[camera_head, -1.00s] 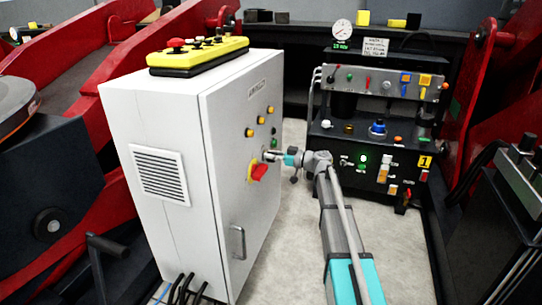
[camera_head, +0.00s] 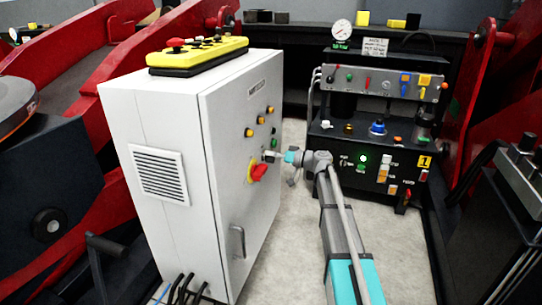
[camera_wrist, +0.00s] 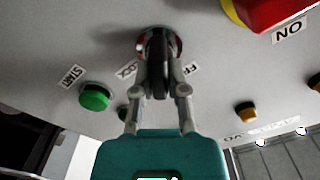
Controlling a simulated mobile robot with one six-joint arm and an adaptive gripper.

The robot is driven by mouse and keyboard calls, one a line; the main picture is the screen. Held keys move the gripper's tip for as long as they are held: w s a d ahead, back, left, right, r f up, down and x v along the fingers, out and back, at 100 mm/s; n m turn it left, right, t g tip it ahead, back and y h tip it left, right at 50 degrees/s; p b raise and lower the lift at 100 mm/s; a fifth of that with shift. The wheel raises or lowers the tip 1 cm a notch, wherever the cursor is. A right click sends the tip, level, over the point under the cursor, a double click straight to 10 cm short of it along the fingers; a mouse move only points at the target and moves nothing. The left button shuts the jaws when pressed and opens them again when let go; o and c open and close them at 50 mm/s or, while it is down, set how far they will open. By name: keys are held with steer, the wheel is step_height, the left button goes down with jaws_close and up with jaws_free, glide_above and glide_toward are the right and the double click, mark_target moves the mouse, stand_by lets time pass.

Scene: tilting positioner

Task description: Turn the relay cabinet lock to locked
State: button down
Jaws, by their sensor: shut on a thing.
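The relay cabinet (camera_head: 232,190) is a tall white box. Its lock (camera_wrist: 172,44) is a round metallic fitting on the door with a dark, flat key-like handle (camera_wrist: 158,68) standing out of it. My gripper (camera_wrist: 159,60) is shut on this handle, one finger on each side. In the head view my gripper (camera_head: 275,157) reaches the door from the right, and the lock is small there. Labels beside the lock are partly hidden by the fingers; the right one ends in "FF", the left one seems to end in "OCK". I cannot tell the lock's exact position.
A red rotary switch on a yellow plate (camera_head: 258,173) sits close below the lock. A green START button (camera_wrist: 94,97) and orange buttons (camera_wrist: 245,112) are nearby. A door handle (camera_head: 238,242) is lower. A control console (camera_head: 375,130) stands behind; pale floor lies between.

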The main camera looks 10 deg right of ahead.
steer(key=m, duration=0.5)
steer(key=shift+w+d+f+m, duration=0.15)
steer(key=shift+w+f+m, duration=0.05)
steer(key=shift+w+m, duration=0.2)
steer(key=m, duration=0.5)
steer(key=shift+f+b, duration=0.2)
steer(key=shift+b, duration=0.2)
steer(key=c, duration=0.7)
jaws_free()
steer(key=shift+o, duration=0.2)
steer(key=shift+s, duration=0.1)
steer(key=v, duration=1.2)
steer(key=shift+f, duration=0.1)
